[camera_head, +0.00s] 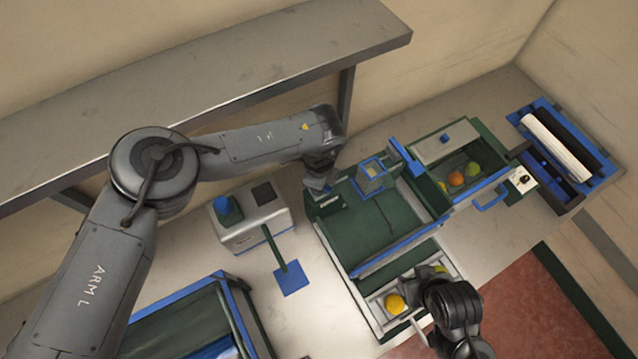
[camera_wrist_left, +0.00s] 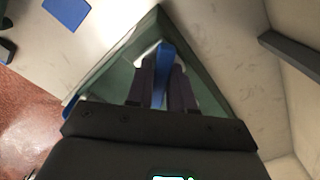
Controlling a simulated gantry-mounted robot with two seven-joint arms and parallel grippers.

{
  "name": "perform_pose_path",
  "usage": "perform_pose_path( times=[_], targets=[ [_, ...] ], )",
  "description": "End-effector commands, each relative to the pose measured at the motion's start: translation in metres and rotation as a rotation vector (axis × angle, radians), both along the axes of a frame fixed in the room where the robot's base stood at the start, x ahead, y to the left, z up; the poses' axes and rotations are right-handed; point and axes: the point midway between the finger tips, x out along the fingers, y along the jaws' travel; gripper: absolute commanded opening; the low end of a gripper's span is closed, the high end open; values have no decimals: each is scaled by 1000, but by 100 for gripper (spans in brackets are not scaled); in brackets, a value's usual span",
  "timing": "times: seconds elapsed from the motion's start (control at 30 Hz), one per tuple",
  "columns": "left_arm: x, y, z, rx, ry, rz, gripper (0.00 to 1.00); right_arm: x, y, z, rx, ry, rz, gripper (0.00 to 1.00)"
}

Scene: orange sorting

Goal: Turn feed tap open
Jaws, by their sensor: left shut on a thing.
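My left gripper (camera_head: 320,190) is at the left back corner of the dark green sorting machine (camera_head: 378,232). In the left wrist view its two dark fingers (camera_wrist_left: 164,80) are shut on a blue bar-shaped handle (camera_wrist_left: 163,54), which looks like the feed tap. The handle stands at a corner of the green frame. In the head view my gripper and wrist hide the handle. How far the tap is turned cannot be told. My right gripper (camera_head: 428,298) is low over the front tray (camera_head: 372,303), close to an orange (camera_head: 395,304); its fingers are not clear.
A green bin (camera_head: 440,150) with several fruits stands at the right back. A grey box with a blue knob (camera_head: 250,218) stands to the left. A blue-framed roller unit (camera_head: 560,150) is far right. A shelf (camera_head: 200,85) runs along the back wall above the bench.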

Motion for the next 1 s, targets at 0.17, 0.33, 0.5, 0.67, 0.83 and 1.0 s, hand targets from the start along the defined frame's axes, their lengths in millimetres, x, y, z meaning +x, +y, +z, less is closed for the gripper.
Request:
perform_pose_path(
  times=[0.17,0.33,0.5,0.67,0.83,1.0],
  targets=[
    [0,-1,-1,-4,3,169,0,0,-1,-2,-5,0,4,43],
    [0,0,0,-2,2,235,0,0,-1,-2,-5,0,4,43],
    [0,0,0,-1,0,235,0,0,-1,-2,-5,0,4,43],
    [0,0,0,-1,0,234,33,0,-1,-2,-3,0,2,43],
    [0,0,0,-1,0,233,43,0,0,-2,1,0,-1,43],
    [0,0,1,-1,0,233,43,0,1,-2,4,0,-3,43]
  ],
)
